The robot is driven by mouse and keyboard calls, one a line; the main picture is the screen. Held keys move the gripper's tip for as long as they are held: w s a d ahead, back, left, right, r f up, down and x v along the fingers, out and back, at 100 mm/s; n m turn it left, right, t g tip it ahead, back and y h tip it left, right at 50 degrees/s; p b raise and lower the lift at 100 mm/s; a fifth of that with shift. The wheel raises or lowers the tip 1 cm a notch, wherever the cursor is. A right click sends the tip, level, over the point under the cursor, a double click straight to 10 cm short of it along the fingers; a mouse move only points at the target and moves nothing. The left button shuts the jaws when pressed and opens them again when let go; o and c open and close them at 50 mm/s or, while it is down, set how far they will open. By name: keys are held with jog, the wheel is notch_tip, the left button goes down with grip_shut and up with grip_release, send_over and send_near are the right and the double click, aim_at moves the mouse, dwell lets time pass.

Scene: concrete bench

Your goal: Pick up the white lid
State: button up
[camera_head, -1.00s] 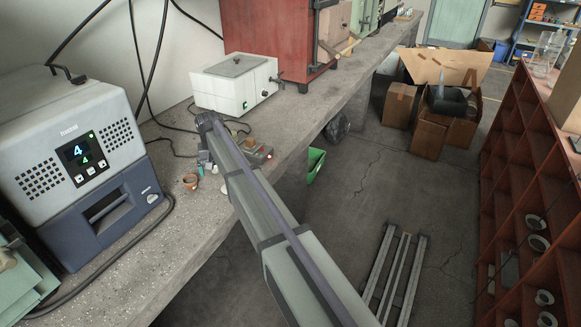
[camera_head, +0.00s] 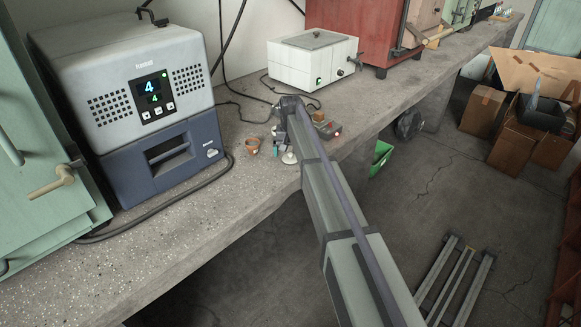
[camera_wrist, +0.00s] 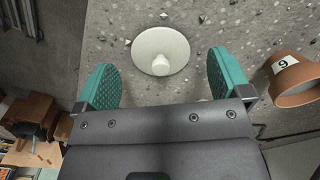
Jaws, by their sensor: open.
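The white lid (camera_wrist: 173,44) is a round disc with a small knob, lying on the bench between and beyond my fingers in the wrist view. In the head view the lid (camera_head: 289,158) is a small white shape near the bench's front edge, partly covered by my arm. My gripper (camera_wrist: 162,80) is open, with two teal ribbed fingers apart and nothing between their pads. In the head view my gripper (camera_head: 279,146) is small and mostly hidden by my own arm, close to the lid.
A blue-grey machine (camera_head: 135,95) stands left, a white bath (camera_head: 312,60) behind. The bench's front edge is close.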

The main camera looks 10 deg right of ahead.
aim_at(290, 153)
jog(key=shift+f, duration=0.95)
jog(key=shift+r, duration=0.25)
jog(key=c, duration=1)
notch_tip(290, 153, up, 10)
jog(key=p, duration=1)
